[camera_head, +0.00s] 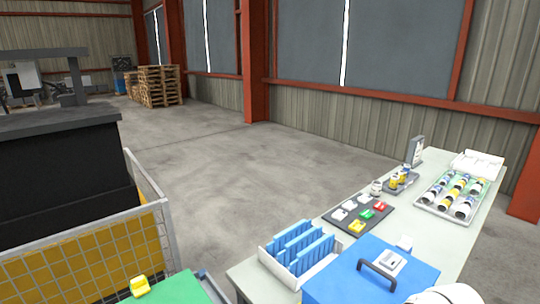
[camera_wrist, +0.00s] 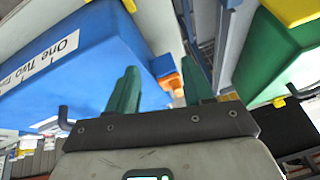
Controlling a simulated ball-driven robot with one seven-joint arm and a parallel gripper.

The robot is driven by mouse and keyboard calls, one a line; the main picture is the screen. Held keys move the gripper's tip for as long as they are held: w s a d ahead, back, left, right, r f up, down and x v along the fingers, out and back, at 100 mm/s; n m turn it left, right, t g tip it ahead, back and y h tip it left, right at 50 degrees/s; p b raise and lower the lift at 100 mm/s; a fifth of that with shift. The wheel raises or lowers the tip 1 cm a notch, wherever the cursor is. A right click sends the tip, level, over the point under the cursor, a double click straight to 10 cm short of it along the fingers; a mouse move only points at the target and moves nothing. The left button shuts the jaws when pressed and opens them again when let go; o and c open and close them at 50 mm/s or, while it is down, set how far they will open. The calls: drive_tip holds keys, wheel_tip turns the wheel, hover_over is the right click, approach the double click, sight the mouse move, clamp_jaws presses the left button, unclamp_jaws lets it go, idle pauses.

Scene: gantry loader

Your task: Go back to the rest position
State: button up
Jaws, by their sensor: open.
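My gripper (camera_wrist: 162,92) shows in the wrist view with two green fingers apart and nothing between them. A blue box (camera_wrist: 95,50) with a white label reading "One Two" lies beyond and left of the fingers in that view. A green box (camera_wrist: 270,55) with a yellow item on it is at the right. In the head view, a white part of my arm (camera_head: 455,294) shows at the bottom right, beside the blue box with a dark handle (camera_head: 350,285). The fingers are not in the head view.
A long table (camera_head: 250,280) carries a bin of blue dividers (camera_head: 300,247), a dark tray (camera_head: 335,220) of coloured pieces and a tray of bottles (camera_head: 428,204). A yellow-panelled mesh fence (camera_head: 80,262) and dark machine (camera_head: 60,160) stand left. The middle floor is clear.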

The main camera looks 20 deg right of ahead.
drive_tip(key=s+a+f+m+g, duration=0.2)
drive_tip(key=s+a+f, duration=0.65)
drive_tip(key=s, duration=0.25)
drive_tip(key=s+d+f+m+g+h+b, duration=0.1)
drive_tip(key=s+d+f+h, duration=0.2)
drive_tip(key=s, duration=0.8)
drive_tip(key=shift+f+g, duration=0.15)
drive_tip(key=shift+g, duration=0.15)
drive_tip(key=shift+c, duration=0.4)
drive_tip(key=shift+w, duration=0.1)
drive_tip(key=shift+c, duration=0.4)
drive_tip(key=shift+d, duration=0.15)
